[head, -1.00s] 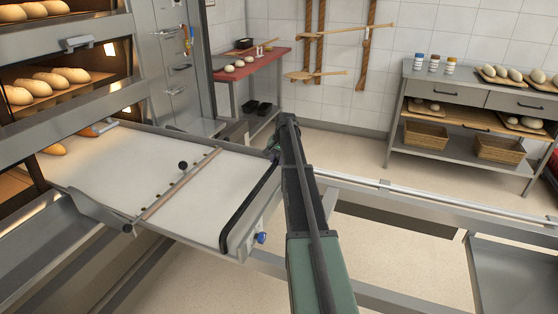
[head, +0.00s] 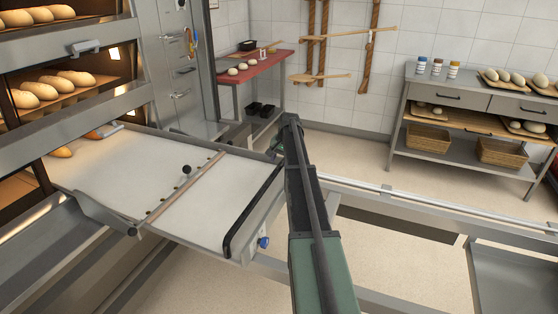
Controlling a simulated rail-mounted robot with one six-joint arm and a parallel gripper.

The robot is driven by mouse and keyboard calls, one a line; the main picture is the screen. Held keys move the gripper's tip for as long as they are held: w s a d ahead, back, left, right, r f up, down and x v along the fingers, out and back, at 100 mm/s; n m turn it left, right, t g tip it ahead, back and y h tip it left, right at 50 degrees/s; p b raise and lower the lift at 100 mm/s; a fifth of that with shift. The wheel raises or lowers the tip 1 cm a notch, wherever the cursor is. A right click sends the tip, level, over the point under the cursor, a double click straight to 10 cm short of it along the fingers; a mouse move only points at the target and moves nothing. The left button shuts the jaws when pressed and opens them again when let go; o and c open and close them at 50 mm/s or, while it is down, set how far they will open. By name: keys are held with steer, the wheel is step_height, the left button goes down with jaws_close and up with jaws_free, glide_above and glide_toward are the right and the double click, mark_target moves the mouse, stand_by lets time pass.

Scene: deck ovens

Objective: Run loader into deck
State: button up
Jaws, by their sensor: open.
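The loader (head: 110,182) is a flat pale belt board in a metal frame. Its far left end lies at the mouth of the lower oven deck (head: 22,187), where loaves show at the opening. A wooden strip (head: 185,186) with a dark knob crosses the belt. A black bar handle (head: 252,212) runs along its near right end. My gripper (head: 276,149) is by the far end of this handle, mostly hidden behind my dark and green arm. Whether it touches the handle cannot be seen.
The upper oven deck (head: 70,102) holds several loaves. A red-topped table (head: 262,68) stands behind the loader. A grey rail (head: 430,207) crosses in front. A workbench (head: 470,100) with dough, jars and baskets stands at the back right. Open floor lies between.

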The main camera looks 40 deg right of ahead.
step_height(320, 180, up, 8)
steer(key=s+p, duration=0.1)
steer(key=p, duration=0.5)
steer(key=shift+s+d+r+p, duration=0.2)
steer(key=shift+d+p, duration=0.15)
steer(key=s+a+r+n+p, duration=0.1)
steer(key=s+a+n, duration=0.3)
steer(key=s+a, duration=0.5)
steer(key=s+a+r+n+g+p, duration=0.1)
steer(key=s+a+n, duration=0.3)
steer(key=s+a, duration=0.6)
steer(key=s+a+r+n+g+h+p, duration=0.1)
steer(key=s+a+r+n+p, duration=0.2)
steer(key=s+a, duration=0.6)
steer(key=shift+s+a+n, duration=0.25)
steer(key=shift+a+n, duration=0.25)
steer(key=shift+a, duration=8.3)
